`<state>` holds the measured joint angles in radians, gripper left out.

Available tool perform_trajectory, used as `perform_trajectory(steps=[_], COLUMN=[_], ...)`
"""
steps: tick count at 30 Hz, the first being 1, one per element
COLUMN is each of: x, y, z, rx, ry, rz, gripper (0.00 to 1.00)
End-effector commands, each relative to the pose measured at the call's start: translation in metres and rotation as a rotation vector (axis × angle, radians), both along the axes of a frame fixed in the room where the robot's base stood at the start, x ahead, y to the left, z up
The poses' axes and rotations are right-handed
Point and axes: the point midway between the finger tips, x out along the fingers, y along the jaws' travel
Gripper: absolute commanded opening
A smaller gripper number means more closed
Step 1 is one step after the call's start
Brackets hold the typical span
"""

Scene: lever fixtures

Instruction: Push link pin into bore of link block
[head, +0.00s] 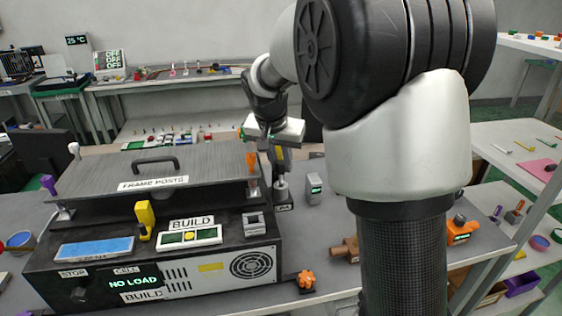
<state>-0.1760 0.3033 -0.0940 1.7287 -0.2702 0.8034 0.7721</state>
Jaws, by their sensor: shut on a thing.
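My gripper (279,158) points down behind the right end of the fixture bench. It is shut on a small part that I take to be the link pin; the fingers hide most of it. Directly below is a grey upright piece (282,188) on a small dark labelled base (284,207). I cannot tell whether the held part touches it. A grey block with a dark opening (254,223) sits on the right end of the black fixture box and may be the link block; no label on it is readable.
The black fixture box (100,270) carries a yellow lever (145,215) and a blue panel (95,248). An orange-handled lever (251,163) stands close left of my gripper, beside the grey FRAME POSTS plate (110,166). A small grey display unit (314,188) stands to its right. My arm hides the table's middle right.

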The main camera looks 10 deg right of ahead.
Motion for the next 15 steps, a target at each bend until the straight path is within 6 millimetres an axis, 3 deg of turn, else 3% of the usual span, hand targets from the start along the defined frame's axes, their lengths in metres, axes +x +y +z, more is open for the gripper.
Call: perform_trajectory(steps=[15], x=[0.000], y=[0.000], z=[-0.014], rx=[0.000], ry=[0.000], rz=[0.000], gripper=[0.00])
